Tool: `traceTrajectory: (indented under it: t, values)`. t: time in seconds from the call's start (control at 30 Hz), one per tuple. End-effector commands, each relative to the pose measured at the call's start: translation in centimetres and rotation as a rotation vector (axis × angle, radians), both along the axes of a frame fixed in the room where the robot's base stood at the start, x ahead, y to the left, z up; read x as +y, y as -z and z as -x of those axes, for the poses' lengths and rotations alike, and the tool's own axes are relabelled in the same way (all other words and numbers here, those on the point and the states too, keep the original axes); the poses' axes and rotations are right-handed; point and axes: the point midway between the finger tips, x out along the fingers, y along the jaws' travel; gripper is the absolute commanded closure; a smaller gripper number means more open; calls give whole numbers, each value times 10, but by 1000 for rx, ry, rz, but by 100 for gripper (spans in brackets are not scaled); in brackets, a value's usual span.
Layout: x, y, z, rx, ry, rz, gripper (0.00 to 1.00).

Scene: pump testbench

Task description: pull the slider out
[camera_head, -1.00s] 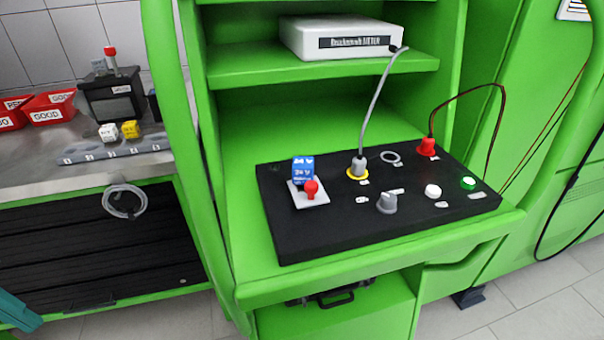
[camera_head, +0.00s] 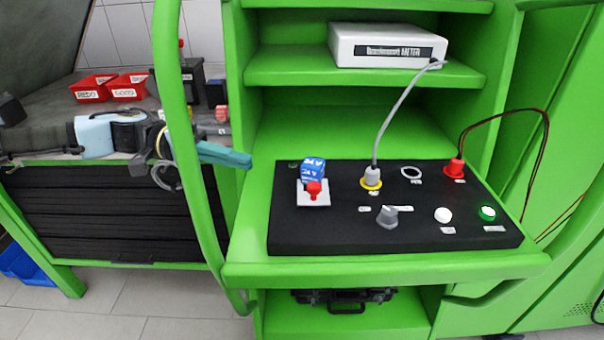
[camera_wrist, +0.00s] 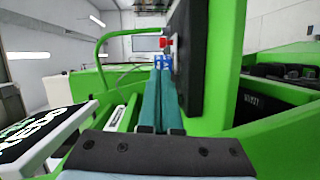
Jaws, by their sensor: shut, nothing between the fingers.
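The slider's place shows as a white plate (camera_head: 322,200) with a red knob (camera_head: 313,189) at the left of the black panel (camera_head: 340,235). A blue cube (camera_head: 313,171) with white print sits just behind the knob. My gripper (camera_head: 247,160) has teal fingers, shut and empty, pointing right, to the left of the plate and apart from it. In the wrist view, the shut fingers (camera_wrist: 162,84) point toward the red knob (camera_wrist: 165,43) and the blue cube (camera_wrist: 160,61), which show beyond the tips. Part of the cube is hidden there.
A green frame post (camera_head: 172,90) stands beside my arm on the left. A grey cable plug (camera_head: 372,176), a grey rotary knob (camera_head: 388,215), a red plug (camera_head: 454,168) and push buttons stand on the panel. A white meter (camera_head: 385,45) is on the shelf above.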

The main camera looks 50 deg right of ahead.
Motion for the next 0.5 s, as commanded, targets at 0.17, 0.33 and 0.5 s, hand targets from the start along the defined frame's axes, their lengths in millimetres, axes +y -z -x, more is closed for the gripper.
traceTrajectory:
  t: [0.17, 0.33, 0.5]
  values:
    - [0, 0, 0, -1, 0, -1, 100]
    - [-1, 0, 4, 0, 1, -2, 100]
    - [-8, -1, 26, 1, 5, -3, 100]
